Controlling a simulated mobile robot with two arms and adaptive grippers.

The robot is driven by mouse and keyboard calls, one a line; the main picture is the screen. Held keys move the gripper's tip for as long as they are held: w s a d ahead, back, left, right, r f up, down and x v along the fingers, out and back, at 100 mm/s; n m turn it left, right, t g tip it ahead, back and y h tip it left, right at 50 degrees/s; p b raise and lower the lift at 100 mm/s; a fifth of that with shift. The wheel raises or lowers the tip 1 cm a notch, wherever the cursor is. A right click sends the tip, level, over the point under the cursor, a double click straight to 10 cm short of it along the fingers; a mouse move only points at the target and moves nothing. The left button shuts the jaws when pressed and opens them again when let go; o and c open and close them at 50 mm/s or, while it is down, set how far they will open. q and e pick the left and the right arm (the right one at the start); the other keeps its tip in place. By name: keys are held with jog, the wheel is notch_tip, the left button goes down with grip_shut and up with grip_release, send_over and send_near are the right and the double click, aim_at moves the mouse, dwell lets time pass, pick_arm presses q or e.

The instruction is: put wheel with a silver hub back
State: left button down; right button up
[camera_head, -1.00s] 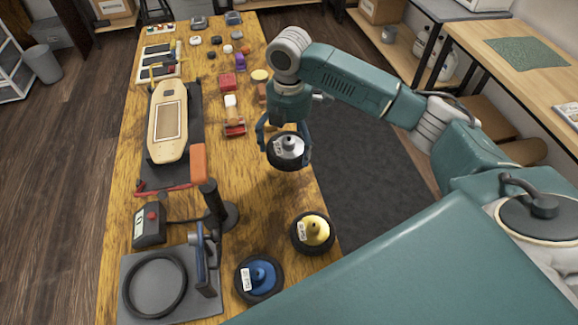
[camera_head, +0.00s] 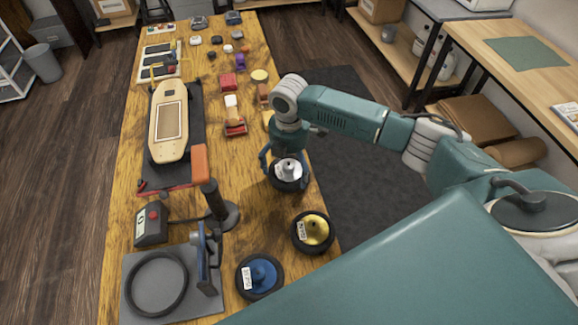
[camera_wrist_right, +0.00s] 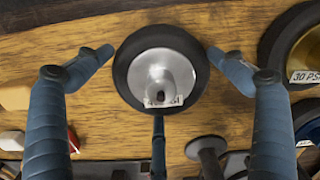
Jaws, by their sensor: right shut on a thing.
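The wheel with a silver hub (camera_head: 288,172) is at the right edge of the wooden table. It has a black tyre and a paper label. My right gripper (camera_head: 286,165) is over it, shut on its tyre. In the right wrist view the same wheel (camera_wrist_right: 162,72) sits between the blue-grey fingers (camera_wrist_right: 162,58), one on each side and a third below. The hub faces the camera. I cannot tell whether the wheel touches the tabletop. My left gripper is not in view.
A yellow-hub wheel (camera_head: 313,232) and a blue-hub wheel (camera_head: 259,276) lie nearer me on the table (camera_head: 190,212). A clamp stand (camera_head: 215,205) and a skateboard deck (camera_head: 168,120) are to the left. Small parts fill the far end.

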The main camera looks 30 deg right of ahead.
aim_at(289, 164)
jog(key=shift+f, duration=0.1)
jog(key=o, duration=1.6)
notch_tip(289, 164, up, 12)
jog(key=shift+r+b, duration=0.2)
jog(key=shift+b, duration=0.3)
jog(key=shift+s+f, duration=0.1)
jog(key=shift+f, duration=0.05)
